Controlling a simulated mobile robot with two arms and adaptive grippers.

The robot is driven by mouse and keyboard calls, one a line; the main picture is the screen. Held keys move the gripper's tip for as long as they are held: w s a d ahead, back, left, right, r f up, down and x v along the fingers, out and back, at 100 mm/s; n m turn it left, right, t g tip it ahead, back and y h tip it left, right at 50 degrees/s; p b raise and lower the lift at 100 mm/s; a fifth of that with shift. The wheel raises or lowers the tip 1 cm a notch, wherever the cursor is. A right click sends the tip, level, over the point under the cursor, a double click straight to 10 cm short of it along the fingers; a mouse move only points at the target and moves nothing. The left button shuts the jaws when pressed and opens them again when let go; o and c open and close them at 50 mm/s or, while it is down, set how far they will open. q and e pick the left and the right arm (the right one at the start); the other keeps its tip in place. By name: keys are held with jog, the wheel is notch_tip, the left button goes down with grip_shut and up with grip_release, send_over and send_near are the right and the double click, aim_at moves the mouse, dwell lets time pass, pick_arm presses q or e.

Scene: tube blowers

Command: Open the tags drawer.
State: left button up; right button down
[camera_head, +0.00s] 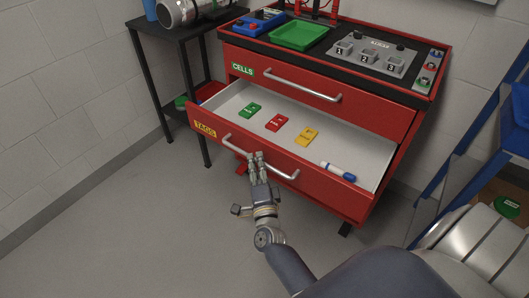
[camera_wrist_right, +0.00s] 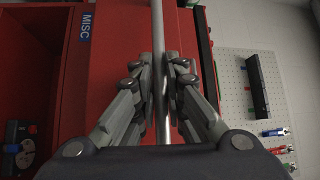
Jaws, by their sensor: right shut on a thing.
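The tags drawer (camera_head: 205,131), with a yellow TAGS label, is pulled out of the red cabinet in the head view. Inside it lie a green tag (camera_head: 251,110), a red tag (camera_head: 276,123), a yellow tag (camera_head: 306,137) and a blue-and-white marker (camera_head: 338,172). In the right wrist view the fingers (camera_wrist_right: 162,85) are shut on the handle bar (camera_wrist_right: 158,40) from both sides. My left gripper is not in view.
The cells drawer (camera_head: 310,86) above is shut. The cabinet top holds a green tray (camera_head: 298,35) and a numbered panel (camera_head: 370,54). A dark side table (camera_head: 180,30) stands left, a blue frame (camera_head: 478,125) right. The floor in front is clear.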

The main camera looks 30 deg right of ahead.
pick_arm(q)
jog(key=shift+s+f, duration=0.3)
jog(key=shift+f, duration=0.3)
pick_arm(e)
jog(key=shift+s+a, duration=0.2)
jog(key=shift+a, duration=0.3)
jog(key=shift+s+a, duration=0.2)
jog(key=shift+a, duration=0.3)
jog(key=c, duration=1.7)
grip_release()
jog(key=shift+o, duration=0.2)
jog(key=v, duration=1.2)
